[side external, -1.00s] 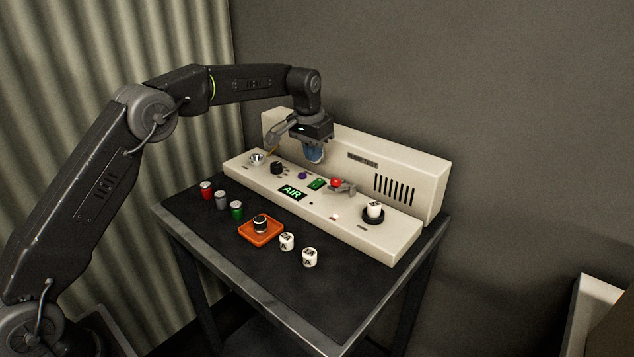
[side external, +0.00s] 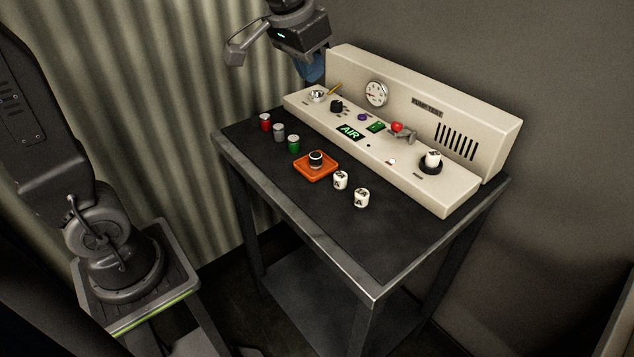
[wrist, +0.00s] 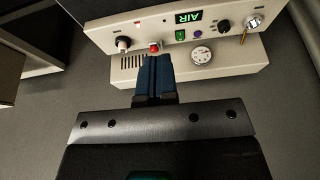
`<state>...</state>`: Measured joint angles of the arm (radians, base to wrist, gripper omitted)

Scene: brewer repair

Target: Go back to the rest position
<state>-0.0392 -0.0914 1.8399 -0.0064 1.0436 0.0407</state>
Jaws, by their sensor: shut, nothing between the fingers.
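My gripper (side external: 314,68) is shut and empty, raised in the air behind the left part of the brewer panel (side external: 400,168). It touches nothing that I can see. In the wrist view my gripper's blue fingers (wrist: 155,75) are pressed together, with the panel (wrist: 212,72) beyond them, upside down. The panel carries a lit green AIR display (side external: 349,132), a round gauge (side external: 376,93), a red knob (side external: 397,127) and a white cartridge in a dark socket (side external: 433,159).
On the black table (side external: 390,235) stand red (side external: 265,122), grey (side external: 279,131) and green (side external: 294,144) canisters, an orange tray (side external: 301,169) holding a dark knob-like part (side external: 316,158), and two white marked pieces (side external: 341,180). The table's front right is clear. A corrugated wall (side external: 130,70) is at left.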

